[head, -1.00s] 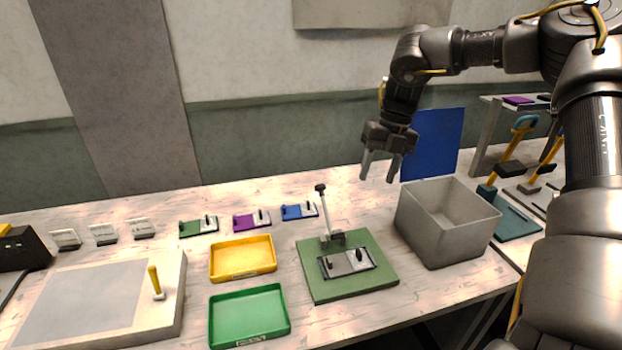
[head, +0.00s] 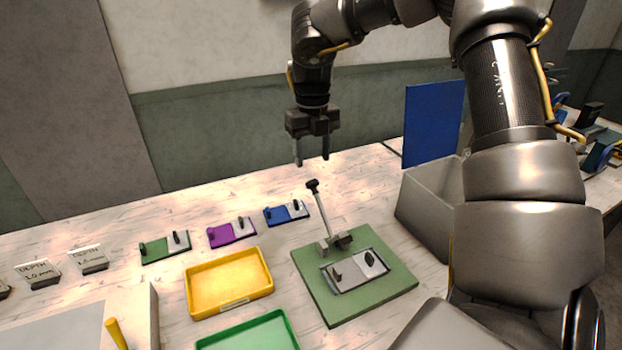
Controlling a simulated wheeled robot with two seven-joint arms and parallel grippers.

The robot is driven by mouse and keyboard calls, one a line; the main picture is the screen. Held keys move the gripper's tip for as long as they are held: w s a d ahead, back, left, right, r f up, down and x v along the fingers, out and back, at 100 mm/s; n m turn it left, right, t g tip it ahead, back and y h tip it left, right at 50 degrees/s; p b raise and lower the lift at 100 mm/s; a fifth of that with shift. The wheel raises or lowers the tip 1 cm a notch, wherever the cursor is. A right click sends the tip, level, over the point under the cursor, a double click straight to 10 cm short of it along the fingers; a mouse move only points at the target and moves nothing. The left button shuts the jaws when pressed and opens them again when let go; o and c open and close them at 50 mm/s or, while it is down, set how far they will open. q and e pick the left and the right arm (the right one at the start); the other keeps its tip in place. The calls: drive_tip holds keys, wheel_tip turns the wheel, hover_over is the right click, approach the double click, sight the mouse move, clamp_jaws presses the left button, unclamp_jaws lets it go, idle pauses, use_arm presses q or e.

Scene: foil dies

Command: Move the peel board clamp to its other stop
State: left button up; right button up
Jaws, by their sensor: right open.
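A green board (head: 345,308) carries a clamp with a pale lever (head: 321,213) and black knob (head: 312,185). The lever stands nearly upright, leaning slightly left, at the board's back. A grey plate (head: 347,283) with two dark pegs lies in front of it. A pale slab (head: 133,313) with a yellow handle (head: 115,334) is cut off at the lower left. I cannot tell which of these is the peel board. My right gripper (head: 312,163) is open and empty, fingers down, just above the knob in the picture and apart from it. My left gripper is out of view.
Yellow (head: 229,301) and green (head: 249,333) trays lie left of the green board. Green (head: 164,248), purple (head: 231,232) and blue (head: 286,213) dies lie behind. A grey bin (head: 425,208) and blue panel (head: 433,124) stand right, the bin partly behind my right arm.

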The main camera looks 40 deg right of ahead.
wheel_tip(320, 180, down, 6)
drive_tip(key=shift+s+r, duration=0.15)
drive_tip(key=shift+r, duration=0.05)
drive_tip(key=shift+f, duration=0.75)
clamp_jaws()
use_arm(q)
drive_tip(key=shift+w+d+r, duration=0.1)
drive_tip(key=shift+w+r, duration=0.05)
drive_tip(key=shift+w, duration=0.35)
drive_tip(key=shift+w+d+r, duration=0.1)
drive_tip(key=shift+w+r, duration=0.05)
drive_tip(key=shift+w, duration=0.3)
use_arm(e)
drive_tip(key=shift+d, duration=0.1)
